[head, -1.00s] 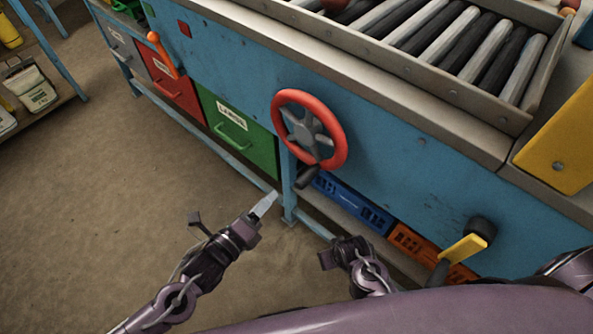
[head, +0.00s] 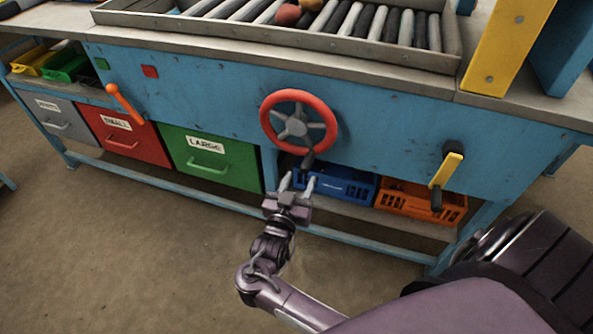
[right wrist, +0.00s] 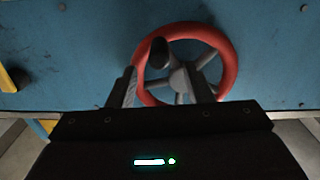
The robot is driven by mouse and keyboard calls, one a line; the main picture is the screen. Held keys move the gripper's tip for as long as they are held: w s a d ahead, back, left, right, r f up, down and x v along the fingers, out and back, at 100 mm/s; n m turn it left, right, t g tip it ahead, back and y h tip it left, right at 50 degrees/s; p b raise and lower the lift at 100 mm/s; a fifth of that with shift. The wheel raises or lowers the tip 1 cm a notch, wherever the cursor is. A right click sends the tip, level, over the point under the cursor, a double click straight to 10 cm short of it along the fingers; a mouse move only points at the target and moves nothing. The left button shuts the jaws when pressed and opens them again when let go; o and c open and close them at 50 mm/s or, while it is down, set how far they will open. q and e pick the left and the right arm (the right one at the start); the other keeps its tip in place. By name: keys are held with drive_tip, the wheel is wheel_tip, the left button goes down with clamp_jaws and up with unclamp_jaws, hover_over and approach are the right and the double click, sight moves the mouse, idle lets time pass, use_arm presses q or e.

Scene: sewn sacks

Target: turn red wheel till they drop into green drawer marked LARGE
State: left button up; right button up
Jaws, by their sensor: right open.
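The red wheel (head: 299,98) is on the blue front of the bench, with grey spokes and a dark handle knob (head: 308,161) at its lower edge. In the right wrist view the wheel (right wrist: 230,62) is ahead, and its knob (right wrist: 160,52) appears between the fingers. My right gripper (head: 298,184) is open and just below the knob in the head view; contact cannot be told. The green drawer marked LARGE (head: 212,170) is shut, left of the wheel. Two round items, one reddish (head: 288,15) and one brown (head: 311,4), are on the rollers. My left gripper is not in view.
A red drawer marked SMALL (head: 120,139) and a grey drawer (head: 60,121) are further left. An orange lever (head: 124,103) and a yellow-handled crank (head: 447,170) flank the wheel. Blue (head: 345,187) and orange (head: 420,201) crates sit below. The floor in front is clear.

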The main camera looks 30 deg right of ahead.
sight(307, 163)
drive_tip(key=x, duration=0.7)
drive_tip(key=shift+w+d+f, duration=0.1)
drive_tip(key=shift+d, duration=0.1)
drive_tip(key=shift+c, duration=0.4)
clamp_jaws()
